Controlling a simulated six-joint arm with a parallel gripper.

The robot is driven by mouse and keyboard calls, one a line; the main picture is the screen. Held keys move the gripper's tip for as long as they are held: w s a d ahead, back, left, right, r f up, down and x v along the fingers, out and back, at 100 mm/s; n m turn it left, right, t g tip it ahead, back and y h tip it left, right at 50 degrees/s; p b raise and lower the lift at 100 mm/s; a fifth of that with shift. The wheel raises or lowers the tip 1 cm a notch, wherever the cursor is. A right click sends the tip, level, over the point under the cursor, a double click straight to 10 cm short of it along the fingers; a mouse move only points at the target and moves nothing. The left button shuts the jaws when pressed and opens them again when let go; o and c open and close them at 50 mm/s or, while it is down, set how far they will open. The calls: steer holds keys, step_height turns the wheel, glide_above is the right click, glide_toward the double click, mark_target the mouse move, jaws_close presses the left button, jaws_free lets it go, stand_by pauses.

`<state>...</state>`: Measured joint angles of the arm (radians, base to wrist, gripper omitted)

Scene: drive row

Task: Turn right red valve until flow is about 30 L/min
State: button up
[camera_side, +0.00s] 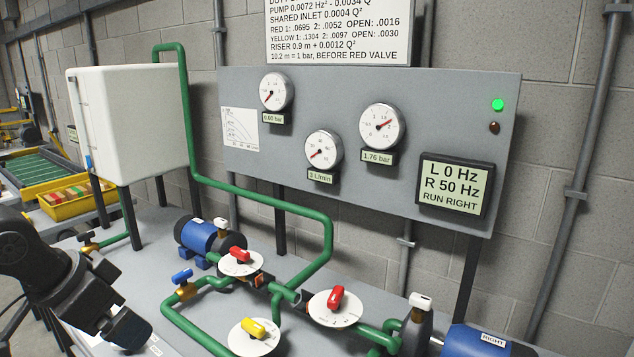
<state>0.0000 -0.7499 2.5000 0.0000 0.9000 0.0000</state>
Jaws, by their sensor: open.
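The right red valve (337,299) has a red handle on a white round dial, right of centre at the front. A second red valve (240,255) sits on a white dial further left. The flow gauge (322,149) on the grey panel has a label reading 3 L/min. The right pressure gauge (382,127) reads 1.76 bar and the left gauge (276,91) 0.00 bar. The display (455,187) shows L 0 Hz, R 50 Hz, RUN RIGHT. My gripper (128,330) is open at the lower left, well apart from the valves. Its fingertips are hard to make out.
A yellow-handled valve (254,328) stands at the front, between my gripper and the right red valve. Green pipes (320,232) rise and run around the valves. Blue pumps stand at left (197,236) and right (470,342). A white tank (135,122) stands behind left.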

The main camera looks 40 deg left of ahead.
steer(key=shift+c, duration=0.2)
steer(key=c, duration=0.3)
steer(key=shift+w+r, duration=0.25)
steer(key=shift+w, duration=0.1)
steer(key=shift+c, duration=0.7)
steer(key=shift+n, duration=0.3)
steer(key=w+r, duration=0.1)
steer(key=w, duration=0.1)
steer(key=w+r, duration=0.1)
steer(key=w, duration=0.2)
steer(key=w+d+r, duration=0.1)
steer(key=w, duration=0.1)
steer(key=shift+w, duration=0.2)
steer(key=c, duration=0.3)
steer(key=n+g+y, duration=0.1)
steer(key=n, duration=0.1)
glide_above(335, 293)
steer(key=s+d, duration=0.1)
steer(key=s, duration=0.4)
step_height(335, 293, down, 10)
steer(key=f, duration=0.1)
steer(key=x, duration=1.2)
steer(key=shift+w+f, duration=0.15)
steer(key=shift+f, duration=0.15)
steer(key=shift+c, duration=0.2)
